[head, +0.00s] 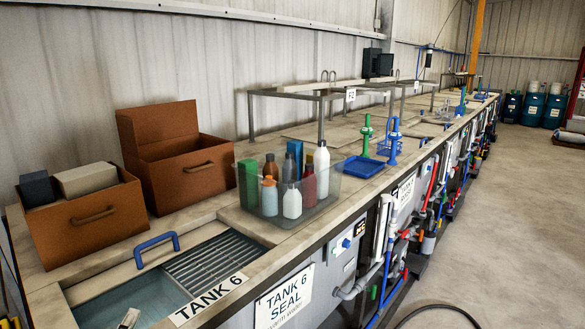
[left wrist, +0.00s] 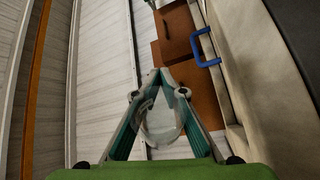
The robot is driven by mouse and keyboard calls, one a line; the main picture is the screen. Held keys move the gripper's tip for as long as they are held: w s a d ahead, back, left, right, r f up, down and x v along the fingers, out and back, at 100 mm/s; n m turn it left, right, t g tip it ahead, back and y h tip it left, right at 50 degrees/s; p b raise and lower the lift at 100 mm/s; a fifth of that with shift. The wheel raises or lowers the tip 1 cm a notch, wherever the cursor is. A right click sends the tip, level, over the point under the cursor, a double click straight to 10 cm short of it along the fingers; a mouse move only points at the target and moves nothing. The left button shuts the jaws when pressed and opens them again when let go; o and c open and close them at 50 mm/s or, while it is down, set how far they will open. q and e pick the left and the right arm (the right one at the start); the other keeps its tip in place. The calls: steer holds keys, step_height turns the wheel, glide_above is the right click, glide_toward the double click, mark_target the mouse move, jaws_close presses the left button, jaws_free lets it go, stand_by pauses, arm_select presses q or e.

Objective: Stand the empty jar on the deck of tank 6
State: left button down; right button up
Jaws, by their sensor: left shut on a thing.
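In the left wrist view my left gripper (left wrist: 160,88) has its teal-padded fingers shut around a clear, see-through jar (left wrist: 160,122). The jar looks empty. In the head view only a small grey-white piece, seemingly a tip of this gripper (head: 130,318), shows at the bottom edge over the tank opening. Tank 6 is at the front left, with a "TANK 6" label (head: 208,300) on its rim. Its opening shows bluish liquid (head: 140,300) and a slatted grey grate (head: 215,262). The pale deck (head: 258,238) lies around the opening. My right gripper is out of view.
A blue handle (head: 157,246) stands on the back rim of the opening. Two brown boxes (head: 90,222) (head: 185,175) stand behind, against the wall. A clear tub (head: 325,195) of several bottles takes up deck to the right. A blue tray (head: 360,167) lies farther along.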

arm_select(q)
steer(key=s+d+m+g+h, duration=0.2)
steer(key=s+d+m+h, duration=0.55)
steer(key=s+d, duration=1.4)
steer(key=shift+w+a+r+n+t+y, duration=0.95)
steer(key=shift+a+n+y, duration=1.25)
steer(key=shift+n+y, duration=1.55)
step_height(320, 180, down, 11)
steer(key=b, duration=1.1)
steer(key=shift+s+a+b, duration=0.15)
steer(key=shift+s+b, duration=0.05)
steer(key=shift+b, duration=0.15)
